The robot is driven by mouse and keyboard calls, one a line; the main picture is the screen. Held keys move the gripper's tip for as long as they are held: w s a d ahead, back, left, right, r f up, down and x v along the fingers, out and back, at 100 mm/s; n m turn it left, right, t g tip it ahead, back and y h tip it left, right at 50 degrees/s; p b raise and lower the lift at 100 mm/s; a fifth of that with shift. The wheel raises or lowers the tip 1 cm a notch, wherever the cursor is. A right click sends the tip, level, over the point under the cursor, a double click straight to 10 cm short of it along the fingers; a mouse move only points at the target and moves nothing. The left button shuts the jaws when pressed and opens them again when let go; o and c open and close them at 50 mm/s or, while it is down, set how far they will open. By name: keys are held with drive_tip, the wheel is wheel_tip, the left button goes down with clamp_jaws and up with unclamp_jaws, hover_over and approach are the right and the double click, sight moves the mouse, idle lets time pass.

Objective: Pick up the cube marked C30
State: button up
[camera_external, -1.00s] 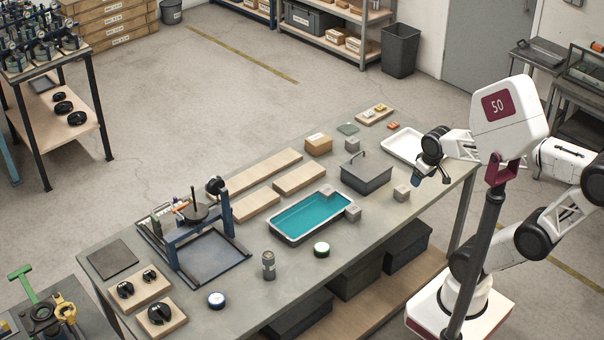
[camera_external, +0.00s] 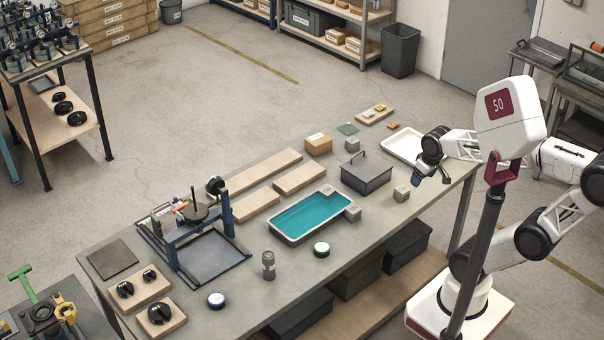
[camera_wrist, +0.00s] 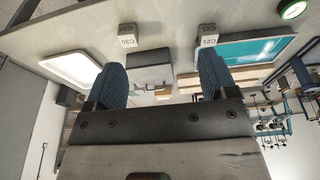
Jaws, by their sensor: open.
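My gripper (camera_external: 418,179) is open and empty above the right end of the bench. In the wrist view its two blue fingers (camera_wrist: 162,76) stand wide apart. A small grey cube (camera_external: 402,193) stands on the bench just left of and below the gripper; it also shows in the wrist view (camera_wrist: 127,36), with a dark mark too small to read surely. Another marked cube (camera_wrist: 208,35) shows by the teal tray; in the external view it is at the tray's near right corner (camera_external: 352,212). More grey cubes stand at the tray's far corner (camera_external: 327,191) and farther back (camera_external: 352,145). I cannot tell which is C30.
A grey handled box (camera_external: 366,178) stands between the teal tray (camera_external: 283,236) and the white tray (camera_external: 388,144). Wooden boards (camera_external: 265,170), a cardboard box (camera_external: 318,144), a can (camera_external: 268,265) and a blue-framed rig (camera_external: 176,250) share the bench (camera_external: 235,290).

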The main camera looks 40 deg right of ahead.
drive_tip(key=shift+o, duration=0.5)
idle(0.3)
drive_tip(key=m+t+h, duration=0.1)
drive_tip(key=t+h, duration=0.1)
drive_tip(key=t, duration=0.3)
approach(406, 194)
wheel_tip(406, 194, up, 5)
drive_tip(key=a, duration=0.1)
drive_tip(key=d+f+t, duration=0.1)
drive_tip(key=f, duration=0.2)
drive_tip(key=f+t, duration=0.2)
drive_tip(key=f, duration=0.1)
drive_tip(key=d+f+t, duration=0.1)
drive_tip(key=f, duration=0.2)
drive_tip(key=shift+w+d+t, duration=0.1)
drive_tip(key=shift+d+t, duration=0.2)
drive_tip(key=shift+t, duration=0.1)
drive_tip(key=shift+s+a+f+t+y, duration=0.1)
drive_tip(key=shift+s+f+t+y, duration=0.25)
drive_tip(key=shift+f+t, duration=0.3)
drive_tip(key=shift+w, duration=0.1)
drive_tip(key=shift+x, duration=1.25)
drive_tip(key=shift+x, duration=2.65)
